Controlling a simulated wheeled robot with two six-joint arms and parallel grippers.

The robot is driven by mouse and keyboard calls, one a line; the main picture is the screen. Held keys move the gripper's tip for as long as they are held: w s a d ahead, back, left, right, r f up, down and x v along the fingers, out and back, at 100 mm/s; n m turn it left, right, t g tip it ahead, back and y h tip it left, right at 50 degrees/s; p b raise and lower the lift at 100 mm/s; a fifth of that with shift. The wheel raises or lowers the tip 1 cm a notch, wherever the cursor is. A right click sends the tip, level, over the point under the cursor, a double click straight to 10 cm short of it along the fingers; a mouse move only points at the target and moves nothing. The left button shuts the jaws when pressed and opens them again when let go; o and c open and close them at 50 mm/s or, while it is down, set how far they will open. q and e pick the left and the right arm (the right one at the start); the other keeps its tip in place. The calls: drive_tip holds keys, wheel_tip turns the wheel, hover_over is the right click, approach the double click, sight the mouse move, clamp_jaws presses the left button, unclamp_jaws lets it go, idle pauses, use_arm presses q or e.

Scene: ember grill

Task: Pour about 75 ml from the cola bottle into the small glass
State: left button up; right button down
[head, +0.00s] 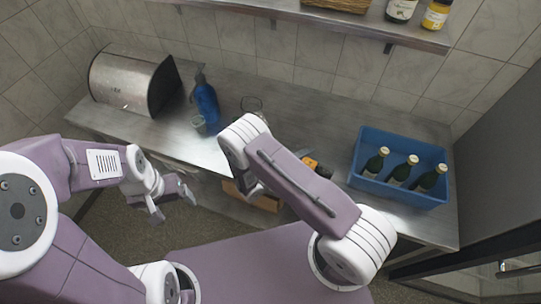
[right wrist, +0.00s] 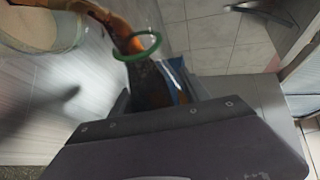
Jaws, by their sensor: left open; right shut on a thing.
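My right gripper (right wrist: 150,128) is shut on the cola bottle (right wrist: 158,85), which shows brown liquid and a green ring in the right wrist view. A brown streak runs from the ring up and left to the frame's top edge; whether it reaches a glass is unclear. A wide glass-like rim (right wrist: 45,48) with a tan inside is cut off at the upper left. In the head view my right arm hides the bottle. A small glass (head: 199,122) stands left of the arm, and another clear glass (head: 252,104) is behind the wrist. My left gripper (head: 174,201) is open and empty, before the counter.
A blue spray bottle (head: 205,98) and a steel bread bin (head: 128,82) stand at the counter's left. A blue crate (head: 367,142) with green bottles (head: 400,170) is at the right. A black-and-orange object (head: 312,164) is partly hidden by my right arm. A shelf (head: 330,25) hangs above.

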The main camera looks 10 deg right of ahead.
drive_tip(key=shift+r, duration=0.1)
idle(0.3)
drive_tip(key=shift+s+d+f+m+t+y+p, duration=0.1)
drive_tip(key=shift+s+f+m+t+y+p, duration=0.15)
drive_tip(key=shift+f+m, duration=0.25)
drive_tip(key=shift+d+f+m+t+y+p, duration=0.1)
drive_tip(key=shift+f+m+y+p, duration=0.05)
drive_tip(key=shift+f+m+y, duration=0.35)
drive_tip(key=shift+f, duration=0.35)
drive_tip(key=shift+w+a+r+m+p, duration=0.1)
drive_tip(key=shift+r+m+p, duration=0.1)
drive_tip(key=shift+m+p, duration=0.1)
drive_tip(key=shift+w+a+m+y, duration=0.1)
drive_tip(key=shift+a+m+y, duration=0.15)
drive_tip(key=shift+y, duration=0.2)
drive_tip(key=shift+d, duration=0.1)
